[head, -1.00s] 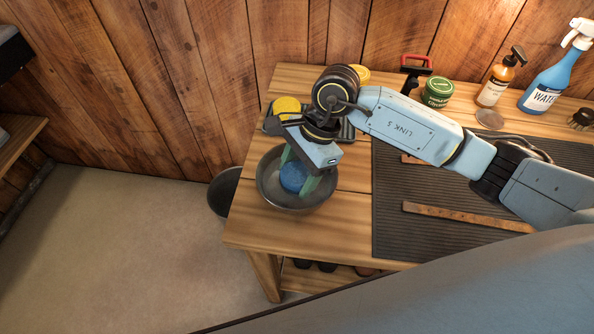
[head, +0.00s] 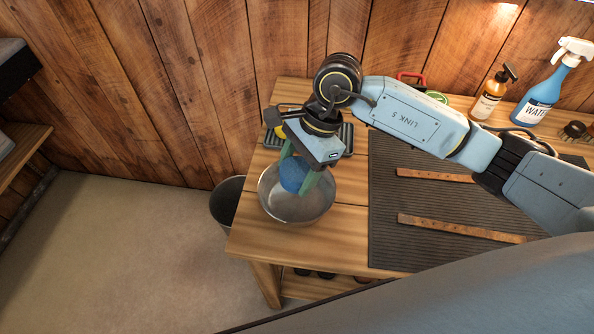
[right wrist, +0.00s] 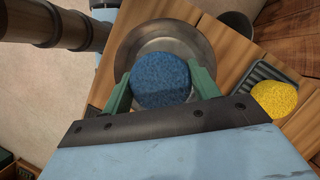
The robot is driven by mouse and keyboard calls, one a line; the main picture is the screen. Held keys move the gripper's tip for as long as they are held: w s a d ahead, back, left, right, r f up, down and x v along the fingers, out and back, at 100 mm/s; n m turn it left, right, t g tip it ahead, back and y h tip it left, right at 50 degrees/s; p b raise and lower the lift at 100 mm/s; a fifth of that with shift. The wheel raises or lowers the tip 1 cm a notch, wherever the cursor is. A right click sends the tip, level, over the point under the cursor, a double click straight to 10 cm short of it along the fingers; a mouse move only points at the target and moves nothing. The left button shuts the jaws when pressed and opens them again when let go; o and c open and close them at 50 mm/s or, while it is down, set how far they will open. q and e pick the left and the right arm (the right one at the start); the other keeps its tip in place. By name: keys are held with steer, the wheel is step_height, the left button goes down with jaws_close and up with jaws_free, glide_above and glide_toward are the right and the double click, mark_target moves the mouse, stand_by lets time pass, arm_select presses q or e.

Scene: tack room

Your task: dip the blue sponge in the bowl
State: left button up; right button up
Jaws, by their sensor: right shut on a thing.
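The blue sponge (head: 293,173) is round and held between the green fingers of my right gripper (head: 304,179). The metal bowl (head: 297,208) stands at the left end of the wooden table, and the sponge is over it. In the right wrist view the sponge (right wrist: 160,78) sits between both fingers, with the bowl (right wrist: 163,35) behind it. The sponge looks raised above the bowl's bottom; its exact height over the rim I cannot tell. My left gripper is not in view.
A yellow sponge (right wrist: 274,98) lies on a dark ridged tray (right wrist: 258,73) beside the bowl. A bucket (head: 226,203) stands on the floor at left. A dark mat (head: 400,218) with leather straps covers the table's right. Bottles, including a blue spray bottle (head: 545,97), stand behind.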

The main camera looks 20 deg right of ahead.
steer(key=shift+r+p, duration=1.55)
steer(key=shift+r, duration=1.8)
